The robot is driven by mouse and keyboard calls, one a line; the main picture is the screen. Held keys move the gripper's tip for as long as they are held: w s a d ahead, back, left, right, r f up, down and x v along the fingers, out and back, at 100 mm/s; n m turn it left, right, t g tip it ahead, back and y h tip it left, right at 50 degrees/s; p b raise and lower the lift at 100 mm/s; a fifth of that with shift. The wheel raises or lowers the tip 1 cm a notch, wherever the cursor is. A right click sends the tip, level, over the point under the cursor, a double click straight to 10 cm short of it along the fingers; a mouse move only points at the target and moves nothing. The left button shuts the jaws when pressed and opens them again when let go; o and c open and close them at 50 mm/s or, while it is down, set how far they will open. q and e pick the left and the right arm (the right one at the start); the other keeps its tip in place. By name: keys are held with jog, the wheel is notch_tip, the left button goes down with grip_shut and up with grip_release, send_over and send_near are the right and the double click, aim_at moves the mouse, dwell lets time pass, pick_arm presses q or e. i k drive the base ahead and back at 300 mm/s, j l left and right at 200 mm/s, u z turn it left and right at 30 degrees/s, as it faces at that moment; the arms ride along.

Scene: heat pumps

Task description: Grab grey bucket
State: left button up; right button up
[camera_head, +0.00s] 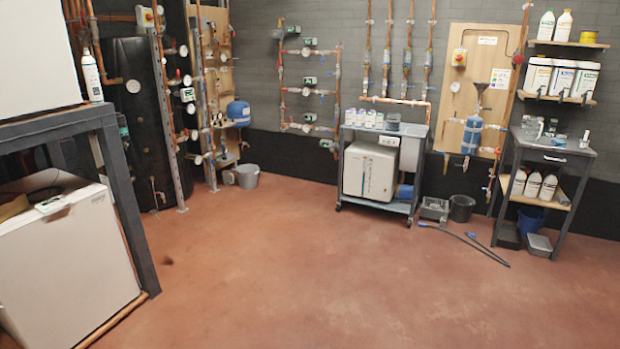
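A grey bucket (248,176) stands upright on the floor near the back wall, left of the picture's middle. It is beside the pipe rack and below a blue tank. Its rim looks open at the top; its inside is too small to make out. A darker, nearly black bucket (461,208) stands on the floor right of the wheeled cart. Neither of my grippers shows in the head view.
A dark metal frame (128,200) with a white unit (70,265) fills the left foreground. A wheeled cart (375,205) stands at the back. Dark hoses (470,243) lie on the floor at right. The reddish floor (290,270) is clear in the middle.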

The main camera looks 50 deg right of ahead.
aim_at(248, 177)
jog(key=z, duration=1.1)
jog(key=i+z, duration=0.1)
jog(key=i, duration=0.2)
jog(key=i+z, duration=0.1)
jog(key=i, duration=5.75)
jog(key=i+l+u, duration=0.1)
jog(key=i, duration=0.45)
jog(key=i+l+u, duration=0.1)
jog(key=i, duration=0.5)
jog(key=i+l, duration=0.2)
jog(key=i, duration=0.35)
jog(key=i+l+u, duration=0.2)
jog(key=i+u, duration=0.15)
jog(key=i, duration=0.15)
jog(key=i+l+u, duration=0.75)
jog(key=i, duration=0.15)
